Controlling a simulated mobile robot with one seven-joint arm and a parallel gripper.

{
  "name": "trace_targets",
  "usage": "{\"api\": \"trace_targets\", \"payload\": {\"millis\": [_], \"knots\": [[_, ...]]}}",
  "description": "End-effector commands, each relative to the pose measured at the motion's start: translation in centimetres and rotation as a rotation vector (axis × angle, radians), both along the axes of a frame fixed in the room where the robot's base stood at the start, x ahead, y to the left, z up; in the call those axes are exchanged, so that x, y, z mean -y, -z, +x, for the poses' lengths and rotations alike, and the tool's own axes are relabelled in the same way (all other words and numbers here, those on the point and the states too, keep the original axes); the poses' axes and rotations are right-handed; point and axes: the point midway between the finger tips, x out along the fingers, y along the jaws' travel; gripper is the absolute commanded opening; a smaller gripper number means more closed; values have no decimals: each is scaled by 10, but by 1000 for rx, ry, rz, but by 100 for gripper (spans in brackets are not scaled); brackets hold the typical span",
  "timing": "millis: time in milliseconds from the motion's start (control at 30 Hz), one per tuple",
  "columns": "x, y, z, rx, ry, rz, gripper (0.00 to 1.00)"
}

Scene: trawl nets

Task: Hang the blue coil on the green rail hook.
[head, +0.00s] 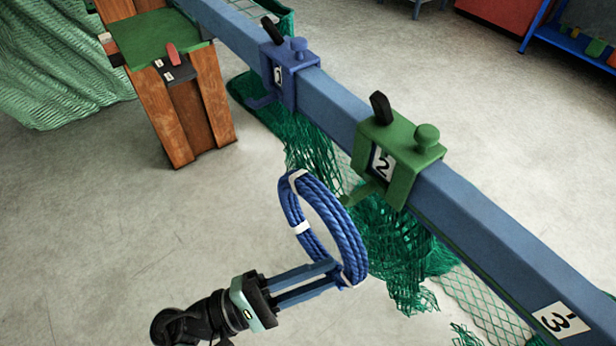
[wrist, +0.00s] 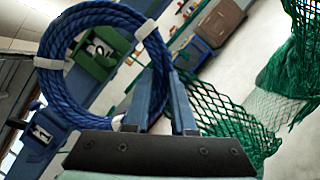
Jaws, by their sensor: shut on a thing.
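The blue coil (head: 343,232), a ring of rope with white ties, is held upright in the air in the head view. My gripper (head: 335,275) is shut on its lower edge. The coil also shows in the wrist view (wrist: 56,88), at the left, with my gripper (wrist: 163,90) at its right side. The green rail hook (head: 401,150), marked 2, sits clamped on the blue rail (head: 340,109). Its hook arm (head: 362,193) points down-left toward the coil's upper right. In the head view the coil appears apart from this arm. The green clamp shows through the coil's ring in the wrist view (wrist: 98,50).
A blue-purple hook (head: 286,77) is clamped farther up the rail. Green netting (head: 395,250) hangs below the rail. A wooden stand (head: 185,105) with a green top is at upper left. The floor at left is clear.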

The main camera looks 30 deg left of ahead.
Motion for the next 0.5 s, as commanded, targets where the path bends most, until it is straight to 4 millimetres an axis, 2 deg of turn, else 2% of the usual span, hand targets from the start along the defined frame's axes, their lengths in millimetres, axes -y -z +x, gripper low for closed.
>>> {"api": "trace_targets", "payload": {"millis": [500], "knots": [[13,2,34,3,4,3,0]]}}
